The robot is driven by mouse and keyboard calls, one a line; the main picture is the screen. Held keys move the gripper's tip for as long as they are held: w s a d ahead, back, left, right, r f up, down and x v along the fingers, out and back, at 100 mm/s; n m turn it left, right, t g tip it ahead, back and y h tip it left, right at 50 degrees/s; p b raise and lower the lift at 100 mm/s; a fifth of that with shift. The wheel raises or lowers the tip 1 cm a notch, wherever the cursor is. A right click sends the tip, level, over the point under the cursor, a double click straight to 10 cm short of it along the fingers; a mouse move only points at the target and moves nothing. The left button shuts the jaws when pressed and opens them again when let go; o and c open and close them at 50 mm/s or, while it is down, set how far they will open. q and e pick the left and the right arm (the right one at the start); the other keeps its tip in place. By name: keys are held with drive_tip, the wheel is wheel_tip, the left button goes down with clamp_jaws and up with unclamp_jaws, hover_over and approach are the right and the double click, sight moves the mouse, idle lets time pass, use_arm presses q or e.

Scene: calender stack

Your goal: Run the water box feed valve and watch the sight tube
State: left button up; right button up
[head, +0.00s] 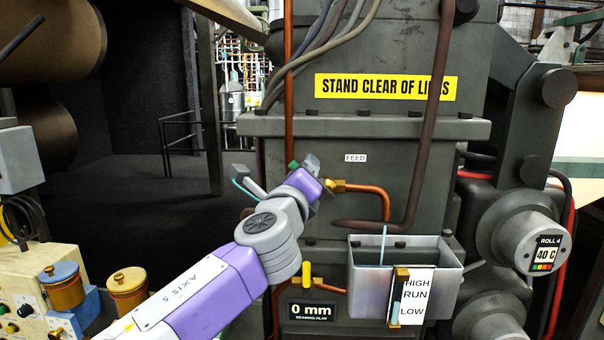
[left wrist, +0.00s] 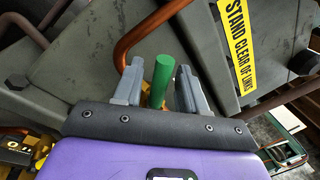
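The feed valve has a green handle (left wrist: 162,78) and brass body (head: 337,186) on a copper pipe below the FEED label (head: 355,158). My left gripper (head: 311,172) is at the valve. In the left wrist view its fingers (left wrist: 158,92) are apart, one on each side of the green handle, with a gap showing at least on the left. The grey water box (head: 362,282) is at lower right. On its front, the sight tube (head: 396,312) stands between brass fittings beside a HIGH, RUN, LOW card (head: 416,297); pale blue shows low, near LOW. My right gripper is out of view.
A yellow-handled fitting (head: 306,274) sits above a 0 mm display (head: 312,311). A roll end (head: 530,245) reading 40 C stands at right. A panel with orange and yellow capped pots (head: 127,290) is at lower left. Open dark floor (head: 110,195) lies behind.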

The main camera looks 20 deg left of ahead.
use_arm(q)
drive_tip(key=b+v, duration=0.1)
drive_tip(key=v, duration=0.6)
drive_tip(key=shift+s, duration=0.25)
drive_tip(key=shift+f, duration=0.1)
